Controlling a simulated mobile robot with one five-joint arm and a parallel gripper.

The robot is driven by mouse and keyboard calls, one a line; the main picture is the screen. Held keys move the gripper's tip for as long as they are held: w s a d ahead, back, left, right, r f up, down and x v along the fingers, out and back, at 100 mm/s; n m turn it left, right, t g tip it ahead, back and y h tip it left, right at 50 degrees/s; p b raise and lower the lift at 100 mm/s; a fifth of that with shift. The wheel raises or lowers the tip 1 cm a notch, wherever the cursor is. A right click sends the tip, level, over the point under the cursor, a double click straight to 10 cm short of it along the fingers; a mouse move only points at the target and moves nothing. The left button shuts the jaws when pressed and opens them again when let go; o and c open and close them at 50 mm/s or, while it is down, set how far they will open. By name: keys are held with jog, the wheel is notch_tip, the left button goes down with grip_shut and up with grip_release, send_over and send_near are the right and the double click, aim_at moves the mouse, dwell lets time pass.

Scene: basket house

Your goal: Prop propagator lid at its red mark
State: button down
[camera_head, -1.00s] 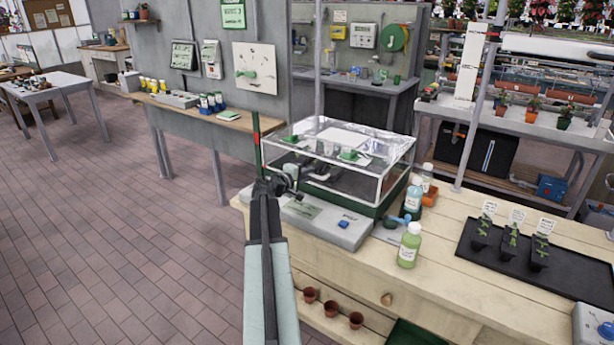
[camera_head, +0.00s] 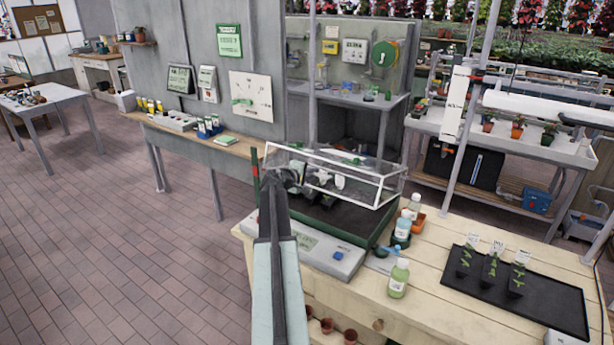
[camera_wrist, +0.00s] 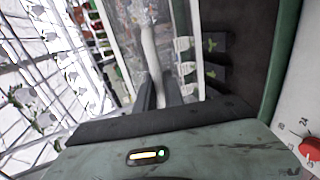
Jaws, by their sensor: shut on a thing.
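The clear propagator lid (camera_head: 388,190) is raised at its front and tilted over the dark green propagator base (camera_head: 372,238), with a gap at the front. My gripper (camera_head: 280,178) is at the lid's front left, shut on its front edge. In the wrist view my gripper (camera_wrist: 160,92) has its two dark fingers on either side of a pale bar (camera_wrist: 150,50). A thin upright post with a red mark (camera_head: 255,172) stands just left of my gripper. Labelled seedling pots (camera_wrist: 205,75) show beneath the lid in the wrist view.
The base's grey control panel (camera_head: 318,253) faces the bench front. Bottles (camera_head: 399,278) stand to its right, and a black seedling tray (camera_head: 505,305) lies further right. A grey post (camera_head: 313,90) rises behind the lid. The floor at left is clear.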

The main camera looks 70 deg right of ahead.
jog(key=shift+s, duration=0.1)
jog(key=c, duration=1.7)
grip_release()
jog(key=shift+a, duration=0.1)
jog(key=p+v, duration=0.2)
jog(key=v, duration=0.5)
jog(key=shift+a+r, duration=0.15)
jog(key=shift+a, duration=0.15)
